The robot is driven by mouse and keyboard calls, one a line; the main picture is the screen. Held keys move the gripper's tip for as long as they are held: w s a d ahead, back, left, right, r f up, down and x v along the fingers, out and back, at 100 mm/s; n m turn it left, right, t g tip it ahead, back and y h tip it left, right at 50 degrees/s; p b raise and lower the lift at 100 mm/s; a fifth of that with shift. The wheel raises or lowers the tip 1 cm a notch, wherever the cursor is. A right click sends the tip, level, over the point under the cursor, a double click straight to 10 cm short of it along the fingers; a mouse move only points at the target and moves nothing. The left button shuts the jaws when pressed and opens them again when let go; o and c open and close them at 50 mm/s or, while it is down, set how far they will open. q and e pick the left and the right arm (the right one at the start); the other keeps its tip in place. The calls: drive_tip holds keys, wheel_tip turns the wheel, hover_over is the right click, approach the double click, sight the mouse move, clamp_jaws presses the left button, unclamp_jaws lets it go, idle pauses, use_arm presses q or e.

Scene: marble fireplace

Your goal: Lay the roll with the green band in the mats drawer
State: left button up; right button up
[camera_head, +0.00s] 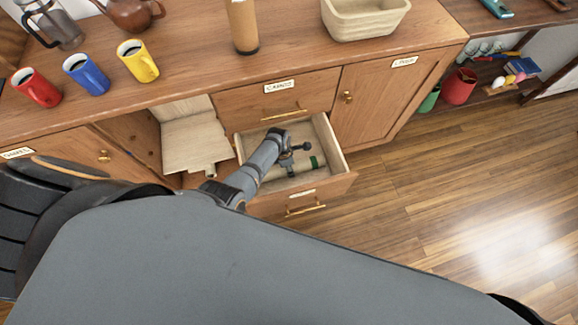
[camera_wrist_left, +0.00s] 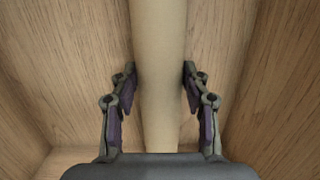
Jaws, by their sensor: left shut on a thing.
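An open drawer (camera_head: 334,143) stands out below the labelled closed drawer; the label on its front is too small to read. Inside it, the pale roll with the green band (camera_head: 316,162) shows partly, with my arm covering the rest. My left gripper (camera_head: 296,152) is down inside the drawer, at the roll. In the left wrist view, the beige roll (camera_wrist_left: 158,60) runs between the two fingers of my left gripper (camera_wrist_left: 160,90), which is shut on it. The green band is out of that view. I cannot tell whether the roll touches the drawer floor. My right gripper is not in view.
A closed drawer (camera_head: 275,96) sits just above the open one. An open compartment with pale boards (camera_head: 195,140) lies to its left. On the countertop are red (camera_head: 35,88), blue (camera_head: 86,75) and yellow (camera_head: 137,61) mugs, a cork-coloured cylinder (camera_head: 243,27) and a basket (camera_head: 365,18).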

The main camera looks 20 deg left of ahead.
use_arm(q)
drive_tip(key=o, duration=1.5)
drive_tip(key=shift+c, duration=0.2)
drive_tip(key=shift+r, duration=0.1)
wheel_tip(320, 180, up, 12)
drive_tip(key=a, duration=0.1)
drive_tip(key=shift+s+a, duration=0.25)
drive_tip(key=shift+a, duration=0.15)
